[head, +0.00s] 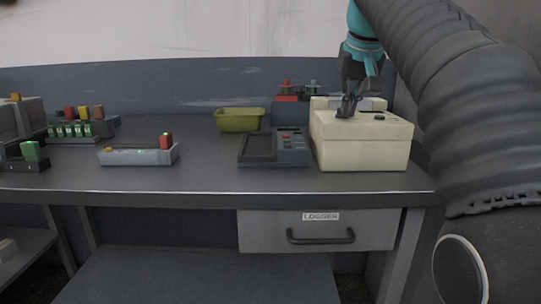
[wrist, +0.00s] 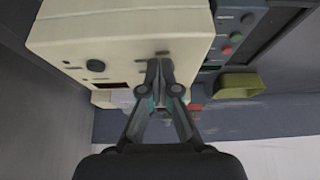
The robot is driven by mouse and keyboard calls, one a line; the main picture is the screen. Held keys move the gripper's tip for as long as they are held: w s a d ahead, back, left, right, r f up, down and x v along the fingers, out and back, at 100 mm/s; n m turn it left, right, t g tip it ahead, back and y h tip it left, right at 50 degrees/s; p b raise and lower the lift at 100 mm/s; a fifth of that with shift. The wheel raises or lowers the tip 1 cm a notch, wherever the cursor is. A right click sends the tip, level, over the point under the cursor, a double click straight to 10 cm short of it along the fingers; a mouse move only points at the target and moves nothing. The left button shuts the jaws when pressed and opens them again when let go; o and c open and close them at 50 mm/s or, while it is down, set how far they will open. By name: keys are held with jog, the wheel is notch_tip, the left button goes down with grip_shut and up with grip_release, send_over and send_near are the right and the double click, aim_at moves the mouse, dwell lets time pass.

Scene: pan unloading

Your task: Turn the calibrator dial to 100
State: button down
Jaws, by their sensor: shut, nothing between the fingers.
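The cream box (head: 360,152) stands at the right end of the bench, and I take it to be the calibrator. A small round black dial (head: 379,117) sits on its top. In the wrist view the dial (wrist: 95,65) is left of my fingers, with a dark red display (wrist: 108,86) close by. Its reading and the dial's setting are not legible. My gripper (head: 346,112) points down over the box top, left of the dial and apart from it. In the wrist view my gripper (wrist: 160,58) has its fingertips together, with nothing between them.
A dark device with buttons (head: 292,145) stands just left of the box. A green bin (head: 240,120) and a grey device with a red part (head: 140,156) stand farther left. A drawer labelled LOGGER (head: 320,231) is below. Bare bench lies between the devices.

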jog(key=shift+a+p, duration=0.3)
jog(key=shift+p, duration=0.15)
jog(key=shift+s, duration=0.4)
jog(key=shift+r, duration=3)
jog(key=shift+s+f, duration=0.3)
jog(key=shift+s, duration=0.05)
jog(key=s+f, duration=0.8)
jog(key=f, duration=0.4)
jog(key=s+f, duration=0.9)
jog(key=f, duration=0.4)
jog(key=s+f, duration=0.8)
jog(key=f, duration=0.4)
jog(key=shift+s+d+f, duration=0.15)
jog(key=shift+s+d, duration=0.1)
jog(key=shift+s, duration=0.05)
